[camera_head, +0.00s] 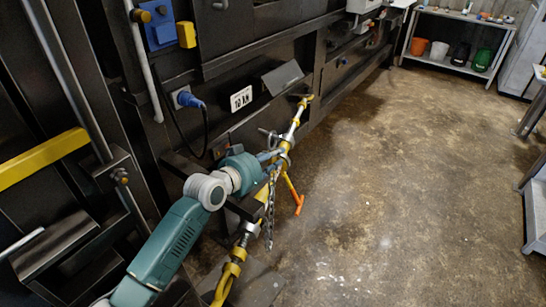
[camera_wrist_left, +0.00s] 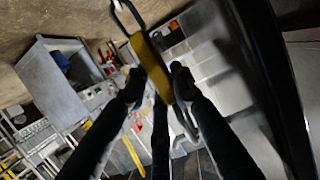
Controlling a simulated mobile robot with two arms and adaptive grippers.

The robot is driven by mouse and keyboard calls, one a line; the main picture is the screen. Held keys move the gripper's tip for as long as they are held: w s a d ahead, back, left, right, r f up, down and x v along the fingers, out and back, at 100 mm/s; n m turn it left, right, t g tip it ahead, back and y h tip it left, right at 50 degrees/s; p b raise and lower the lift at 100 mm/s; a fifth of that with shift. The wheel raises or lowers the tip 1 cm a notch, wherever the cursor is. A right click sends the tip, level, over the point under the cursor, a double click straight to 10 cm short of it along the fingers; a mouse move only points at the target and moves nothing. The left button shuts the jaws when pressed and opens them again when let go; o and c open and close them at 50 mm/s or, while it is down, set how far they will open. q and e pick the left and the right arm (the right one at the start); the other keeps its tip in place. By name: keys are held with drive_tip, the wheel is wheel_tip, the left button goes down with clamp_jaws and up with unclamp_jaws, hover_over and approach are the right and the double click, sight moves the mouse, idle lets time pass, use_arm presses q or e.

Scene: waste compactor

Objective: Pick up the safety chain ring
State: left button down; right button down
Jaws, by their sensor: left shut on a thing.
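My left gripper (camera_head: 272,158) is at the yellow-and-steel tensioning rod (camera_head: 292,126) beside the dark machine. In the left wrist view its fingers (camera_wrist_left: 157,82) are closed on a yellow piece (camera_wrist_left: 150,66) with a thin metal loop (camera_wrist_left: 126,16) at its end. This looks like the safety chain ring, though the head view hides most of the grip. A steel chain (camera_head: 270,212) hangs down just below the gripper. An orange handle (camera_head: 294,192) sticks out to the right of the chain. My right gripper is not in view.
A shelf with buckets (camera_head: 450,61) stands at the back. The concrete floor (camera_head: 400,180) to the right is clear.

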use_arm(q)
drive_tip(key=shift+w+r, duration=0.1)
drive_tip(key=shift+r, duration=0.65)
drive_tip(key=s+d+b, duration=0.2)
drive_tip(key=s+d, duration=0.8)
drive_tip(key=d, duration=0.4)
drive_tip(key=shift+s+d+b, duration=0.3)
drive_tip(key=shift+s+b, duration=0.05)
